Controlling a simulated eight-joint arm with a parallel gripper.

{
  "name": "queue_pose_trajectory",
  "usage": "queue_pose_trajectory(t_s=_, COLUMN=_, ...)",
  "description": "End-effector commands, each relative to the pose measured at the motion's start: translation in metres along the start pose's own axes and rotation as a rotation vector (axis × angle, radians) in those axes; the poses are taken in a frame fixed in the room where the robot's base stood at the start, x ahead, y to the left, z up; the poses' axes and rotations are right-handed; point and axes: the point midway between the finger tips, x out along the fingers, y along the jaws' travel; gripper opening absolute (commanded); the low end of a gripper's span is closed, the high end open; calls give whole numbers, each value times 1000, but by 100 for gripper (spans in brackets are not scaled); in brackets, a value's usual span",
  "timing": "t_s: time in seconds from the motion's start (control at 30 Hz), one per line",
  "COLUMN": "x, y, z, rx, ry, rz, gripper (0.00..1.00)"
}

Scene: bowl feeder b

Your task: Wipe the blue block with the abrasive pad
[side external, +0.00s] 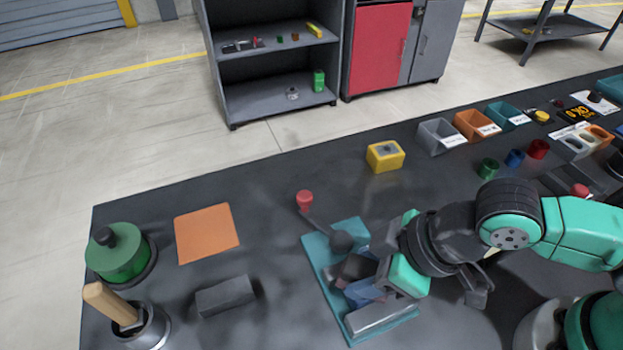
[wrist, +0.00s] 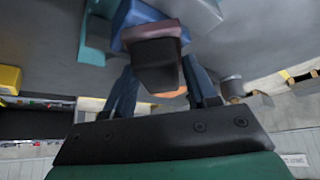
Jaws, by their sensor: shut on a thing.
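The blue block (side external: 362,292) sits on a teal fixture (side external: 318,258), partly hidden by my gripper in the side view. In the wrist view the blue block (wrist: 138,14) lies just past my fingertips. My gripper (wrist: 160,78) is shut on the abrasive pad (wrist: 155,62), a dark brownish piece between its two blue fingers. The pad is up against the block in the wrist view, and I cannot tell whether they touch. In the side view the pad (side external: 353,268) shows as a dark piece beside the block, low over the fixture.
A lever with a red knob (side external: 304,199) rises at the fixture's back. A grey bar (side external: 380,318) lies along its front. A dark block (side external: 225,296), an orange mat (side external: 206,232) and a green canister (side external: 118,259) stand left. A yellow box (side external: 385,156) stands behind.

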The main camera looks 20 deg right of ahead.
Motion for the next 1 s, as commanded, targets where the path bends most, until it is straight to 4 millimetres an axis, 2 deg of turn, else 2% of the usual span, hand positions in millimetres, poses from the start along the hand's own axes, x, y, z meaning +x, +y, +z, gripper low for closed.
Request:
queue_pose_trajectory(t_s=0.4, x=-14, y=26, z=22, rx=2, ry=-1, rz=1, gripper=9)
queue_pose_trajectory(t_s=0.47, x=-17, y=25, z=18, rx=0, ry=2, rz=0, gripper=9)
queue_pose_trajectory(t_s=0.57, x=-36, y=25, z=12, rx=-1, ry=5, rz=0, gripper=9)
queue_pose_trajectory(t_s=1.0, x=-69, y=25, z=-9, rx=-1, ry=5, rz=0, gripper=9)
